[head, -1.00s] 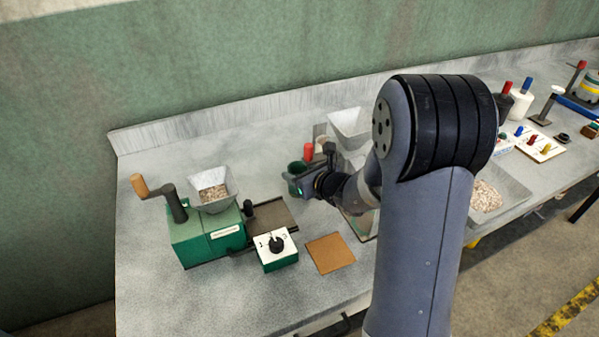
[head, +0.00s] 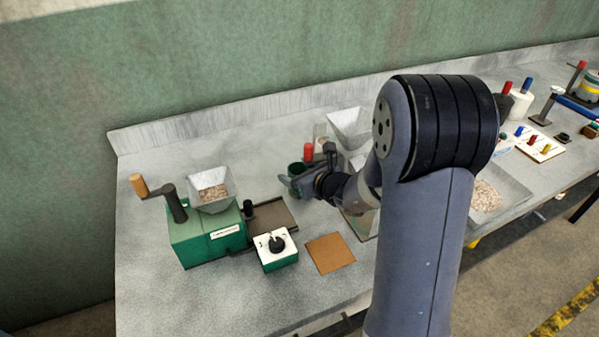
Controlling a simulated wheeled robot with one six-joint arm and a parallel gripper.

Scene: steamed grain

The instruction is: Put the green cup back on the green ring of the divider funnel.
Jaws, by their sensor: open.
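The green cup (head: 296,168) stands upright behind the far side of my gripper, mostly showing its dark opening and rim. My gripper (head: 287,184) is open, its fingers just in front of the cup and overlapping it in view. I cannot tell whether they touch it or reach around it. A pale grey funnel (head: 350,124) stands behind my arm at the back and may be the divider funnel. I cannot make out its green ring; my arm hides much of that area.
A red cup-like piece (head: 308,151) stands close behind the green cup. A green hand mill (head: 208,236) with a grain hopper is at left. A green switch box (head: 276,250) and a brown mat (head: 330,254) lie in front.

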